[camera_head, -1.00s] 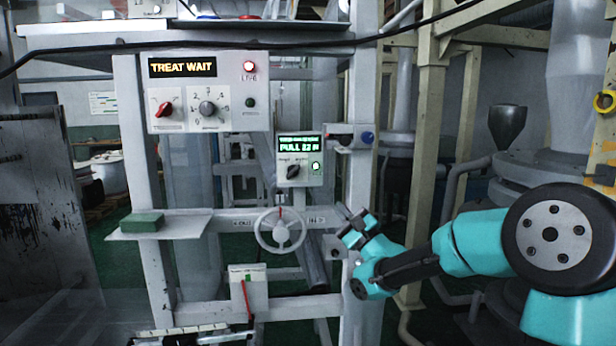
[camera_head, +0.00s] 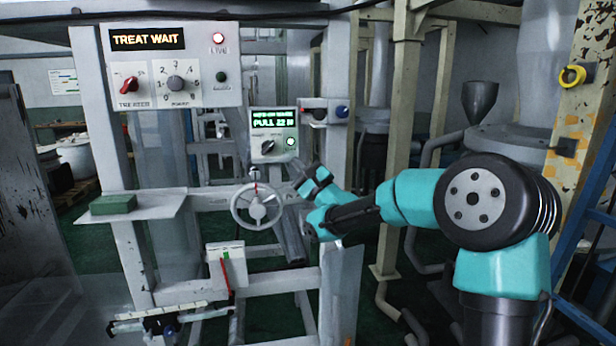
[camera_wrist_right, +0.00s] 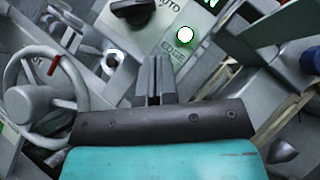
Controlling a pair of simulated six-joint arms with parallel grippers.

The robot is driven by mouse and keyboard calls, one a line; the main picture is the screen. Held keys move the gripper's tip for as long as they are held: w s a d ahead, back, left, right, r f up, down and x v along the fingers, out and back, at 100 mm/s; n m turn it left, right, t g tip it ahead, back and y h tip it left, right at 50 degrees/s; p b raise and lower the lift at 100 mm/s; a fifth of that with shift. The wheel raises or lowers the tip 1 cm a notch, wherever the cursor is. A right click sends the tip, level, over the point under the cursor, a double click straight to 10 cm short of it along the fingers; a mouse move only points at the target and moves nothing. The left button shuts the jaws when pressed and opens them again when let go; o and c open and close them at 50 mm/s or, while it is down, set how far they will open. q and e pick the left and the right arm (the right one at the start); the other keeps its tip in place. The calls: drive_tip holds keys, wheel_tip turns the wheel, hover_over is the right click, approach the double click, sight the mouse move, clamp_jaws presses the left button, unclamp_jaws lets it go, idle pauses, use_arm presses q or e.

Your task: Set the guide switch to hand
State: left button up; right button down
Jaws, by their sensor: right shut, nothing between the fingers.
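The guide box (camera_head: 273,135) is a pale panel on the frame with a green display reading about "PULL 22 IN". Its black rotary switch (camera_head: 268,147) sits below the display, with a lit white-green lamp to its right. The switch also shows at the top of the right wrist view (camera_wrist_right: 132,12), beside the word AUTO; I cannot tell for certain which side it points to. My right gripper (camera_head: 300,175) is just below and right of the box, apart from the switch. In the wrist view its fingers (camera_wrist_right: 158,75) are shut and empty. My left gripper is out of view.
A handwheel (camera_head: 257,206) with a red mark is below the box. A larger panel (camera_head: 175,65) reading "TREAT WAIT" is up left. A blue-ended part (camera_head: 341,111) is right of the box. A green block (camera_head: 113,204) lies on the left shelf.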

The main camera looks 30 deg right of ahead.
sight(275, 143)
drive_tip(key=w+a+r, duration=0.2)
drive_tip(key=shift+a+r, duration=0.1)
drive_tip(key=shift+r, duration=0.3)
drive_tip(key=shift+w+a+r, duration=0.2)
drive_tip(key=shift+a+r, duration=0.35)
drive_tip(key=shift+a, duration=0.1)
drive_tip(key=shift+r+n+g+y, duration=0.1)
drive_tip(key=shift+n+g+y, duration=0.2)
drive_tip(key=shift+n, duration=0.2)
